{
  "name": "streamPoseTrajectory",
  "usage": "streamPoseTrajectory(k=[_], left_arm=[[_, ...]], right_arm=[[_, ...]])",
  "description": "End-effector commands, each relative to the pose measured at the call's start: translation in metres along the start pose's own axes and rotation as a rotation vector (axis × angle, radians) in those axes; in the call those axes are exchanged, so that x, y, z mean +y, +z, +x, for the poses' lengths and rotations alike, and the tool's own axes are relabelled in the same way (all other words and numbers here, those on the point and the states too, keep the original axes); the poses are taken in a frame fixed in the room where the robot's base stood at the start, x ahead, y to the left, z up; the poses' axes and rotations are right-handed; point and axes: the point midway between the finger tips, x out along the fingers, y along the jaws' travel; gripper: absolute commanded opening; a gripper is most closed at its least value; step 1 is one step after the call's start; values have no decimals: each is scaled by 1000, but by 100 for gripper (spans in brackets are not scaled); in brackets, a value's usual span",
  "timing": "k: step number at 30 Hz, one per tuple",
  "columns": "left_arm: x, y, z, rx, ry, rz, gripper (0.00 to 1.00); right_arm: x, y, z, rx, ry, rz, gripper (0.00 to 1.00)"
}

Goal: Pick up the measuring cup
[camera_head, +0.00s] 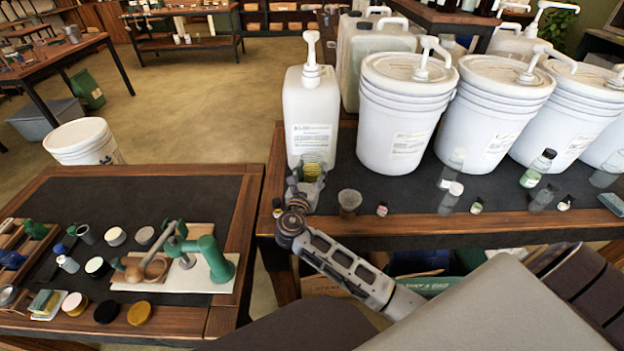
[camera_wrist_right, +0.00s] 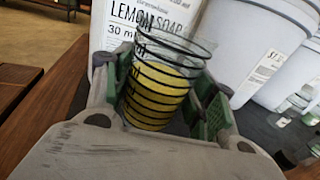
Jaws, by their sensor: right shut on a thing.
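The measuring cup (camera_wrist_right: 165,80) is clear with black ring marks and yellow contents. It sits between the green-padded fingers of my right gripper (camera_wrist_right: 165,92), which is shut on it. In the head view the cup (camera_head: 314,163) shows just above my right gripper (camera_head: 306,188), in front of the white lemon soap pump jug (camera_head: 311,118). The gripper hides the cup's lower part, and I cannot tell whether its base touches the dark table top (camera_head: 410,205). My left gripper is not in view.
Large white pump buckets (camera_head: 402,115) stand behind and to the right. A small brownish cup (camera_head: 349,203) and a small bottle (camera_head: 382,209) are just right of the gripper. Several bottles stand farther right. A lower table (camera_head: 150,190) at left holds jars and a green device (camera_head: 205,257).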

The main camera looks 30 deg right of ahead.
Motion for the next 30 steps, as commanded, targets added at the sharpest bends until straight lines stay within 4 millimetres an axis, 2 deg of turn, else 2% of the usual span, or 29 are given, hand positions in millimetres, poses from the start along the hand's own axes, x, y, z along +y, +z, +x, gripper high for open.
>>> streamPoseTrajectory(k=[3,9,30], left_arm=[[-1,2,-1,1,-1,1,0],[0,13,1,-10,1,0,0],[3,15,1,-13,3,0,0]], right_arm=[[-1,18,0,-1,0,3,28],[-2,33,0,-1,-1,1,28],[-1,35,0,-1,5,1,28]])
